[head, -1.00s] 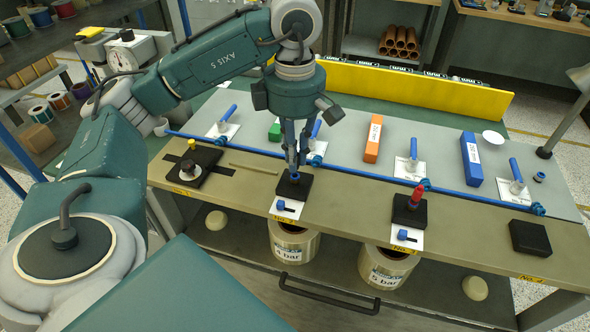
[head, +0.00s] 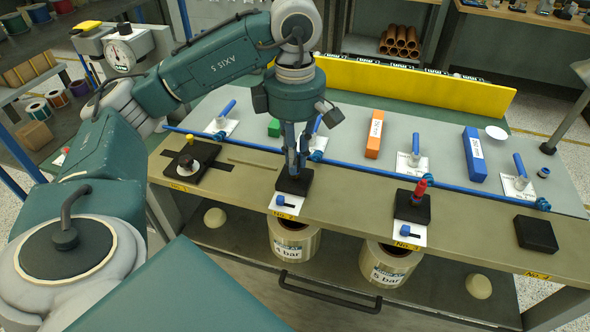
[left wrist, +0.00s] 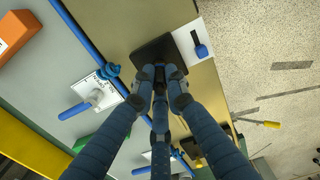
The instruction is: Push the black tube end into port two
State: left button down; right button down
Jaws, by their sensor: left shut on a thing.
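Port two is in a black block (head: 302,184) at the front edge of the bench, behind a white card (head: 290,208) with a small blue lever. My left gripper (head: 293,174) points straight down onto this block, its fingertips at the block's top. In the left wrist view, the fingers (left wrist: 161,76) close together over the same black block (left wrist: 150,48). The gripper is shut on the black tube end, which the fingers almost wholly hide. The port opening is hidden too, so I cannot tell how deep the tube end sits. My right gripper is out of view.
A block with a red tube end (head: 420,189) stands to the right, and a bare black block (head: 536,233) beyond it. A plate with a yellow-topped piece (head: 190,162) lies left. A blue rail (head: 370,171) with blue-handled valves runs behind. An orange box (head: 374,135) lies farther back.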

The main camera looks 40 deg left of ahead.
pick_arm(q)
jog(key=shift+f, duration=0.1)
dwell(0.5)
jog(key=c, duration=1.7)
grip_release()
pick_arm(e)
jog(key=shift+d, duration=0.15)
pick_arm(q)
notch_tip(320, 180, up, 12)
